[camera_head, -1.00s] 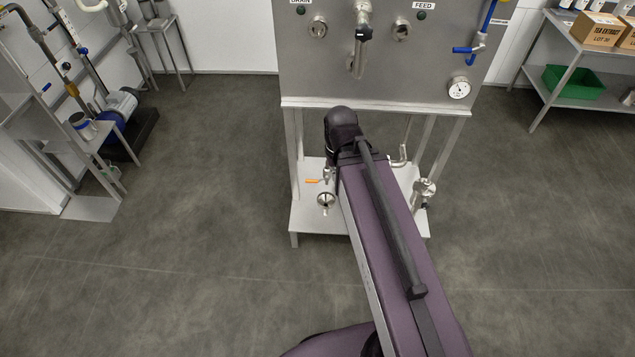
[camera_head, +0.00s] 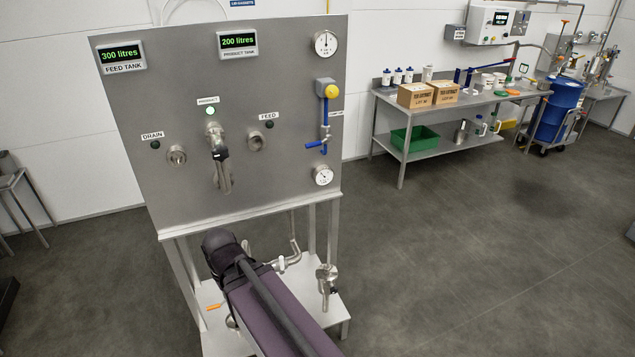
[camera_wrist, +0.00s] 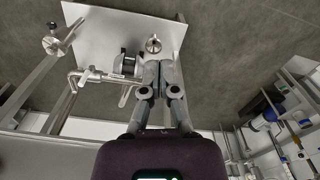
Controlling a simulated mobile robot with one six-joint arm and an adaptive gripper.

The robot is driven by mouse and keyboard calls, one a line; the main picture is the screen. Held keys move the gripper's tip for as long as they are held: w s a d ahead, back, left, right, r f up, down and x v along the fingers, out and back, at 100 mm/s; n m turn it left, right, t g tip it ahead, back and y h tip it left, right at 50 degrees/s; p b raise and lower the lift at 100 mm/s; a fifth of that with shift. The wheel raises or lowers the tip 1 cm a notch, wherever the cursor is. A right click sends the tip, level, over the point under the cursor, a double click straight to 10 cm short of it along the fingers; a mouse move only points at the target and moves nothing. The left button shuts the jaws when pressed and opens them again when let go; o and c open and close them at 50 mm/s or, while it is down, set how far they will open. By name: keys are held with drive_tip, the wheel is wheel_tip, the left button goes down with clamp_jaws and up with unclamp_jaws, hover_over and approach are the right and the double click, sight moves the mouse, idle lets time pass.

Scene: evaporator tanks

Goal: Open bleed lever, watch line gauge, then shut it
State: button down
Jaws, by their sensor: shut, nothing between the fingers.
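A blue lever (camera_head: 317,145) sits low on a blue pipe at the right side of the steel panel (camera_head: 130,110); it lies roughly horizontal, pointing left. A small label beside the pipe is too small to read. A round gauge (camera_head: 323,176) is just below the lever, and another gauge (camera_head: 326,43) is at the panel's top right; their readings are too small to tell. In the wrist view my gripper (camera_wrist: 157,72) is shut and empty, over the stand's lower shelf. In the head view my arm hides it, well below and left of the blue lever.
An orange handle (camera_head: 214,306) and pipework (camera_head: 327,280) stand below. Floor right of the stand is clear.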

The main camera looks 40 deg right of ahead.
drive_tip(key=c, duration=1.4)
unclamp_jaws()
drive_tip(key=c, duration=0.6)
unclamp_jaws()
